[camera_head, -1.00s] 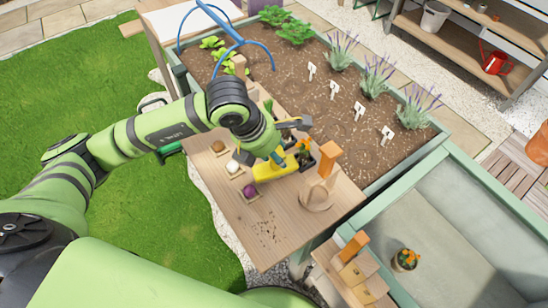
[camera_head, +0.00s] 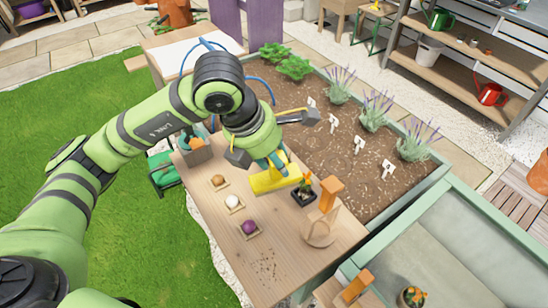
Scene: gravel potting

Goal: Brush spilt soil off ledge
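My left gripper (camera_head: 273,138) is over the wooden ledge (camera_head: 290,268), its fingers spread wide apart. Below and between the fingers is a yellow tool (camera_head: 268,182) with a blue part, which looks like the brush. The fingers do not appear closed on it, and the palm hides part of its handle. The spilt soil (camera_head: 268,266) is a patch of dark crumbs near the ledge's front end, well apart from the gripper. My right gripper is not in view.
Three small trays with a brown, a white and a purple bulb (camera_head: 249,227) line the ledge's left side. A small black pot (camera_head: 303,194) and a wooden stand (camera_head: 320,232) are on the right. The planting bed (camera_head: 345,175) lies beyond.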

